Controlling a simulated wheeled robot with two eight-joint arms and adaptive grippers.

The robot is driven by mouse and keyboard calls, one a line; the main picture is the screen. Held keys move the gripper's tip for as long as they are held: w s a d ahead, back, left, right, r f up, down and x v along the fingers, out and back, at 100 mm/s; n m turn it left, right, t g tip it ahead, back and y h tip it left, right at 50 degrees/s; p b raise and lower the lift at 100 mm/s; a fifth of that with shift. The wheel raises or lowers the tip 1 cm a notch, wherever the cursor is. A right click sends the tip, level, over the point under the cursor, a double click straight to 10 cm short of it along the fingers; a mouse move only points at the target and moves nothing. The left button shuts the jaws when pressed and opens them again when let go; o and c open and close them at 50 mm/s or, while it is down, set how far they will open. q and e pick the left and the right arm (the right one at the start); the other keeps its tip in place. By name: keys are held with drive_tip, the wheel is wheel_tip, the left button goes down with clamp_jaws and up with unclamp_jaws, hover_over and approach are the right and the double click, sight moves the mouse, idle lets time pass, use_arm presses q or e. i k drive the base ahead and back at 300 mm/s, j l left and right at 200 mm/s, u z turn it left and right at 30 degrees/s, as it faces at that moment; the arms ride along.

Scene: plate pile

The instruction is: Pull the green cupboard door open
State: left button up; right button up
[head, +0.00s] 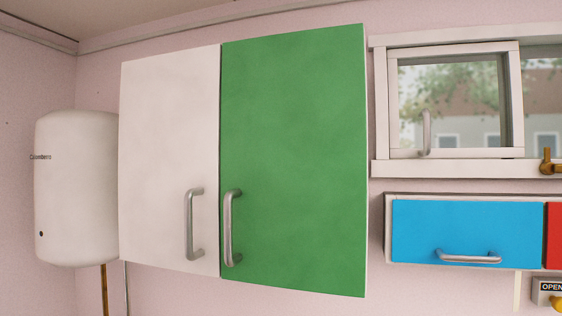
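The green cupboard door (295,150) is the right-hand door of a wall cupboard in the middle of the head view. It looks shut, flush beside the white door (165,150). Its grey metal bar handle (227,228) is upright near the lower left edge of the green door. The white door has a similar handle (189,225) near its lower right edge, so the two handles sit close together. Neither of my grippers shows in the head view.
A white water heater (78,188) hangs left of the cupboard with pipes below. A window (450,95) is at the upper right. Below it is a blue-fronted cabinet (465,225) with a bar handle, beside a red front (554,235). An "OPEN" sign (549,287) is lower right.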

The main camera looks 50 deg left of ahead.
sight(293, 187)
drive_tip(key=k+u, duration=0.1)
drive_tip(key=u, duration=1.4)
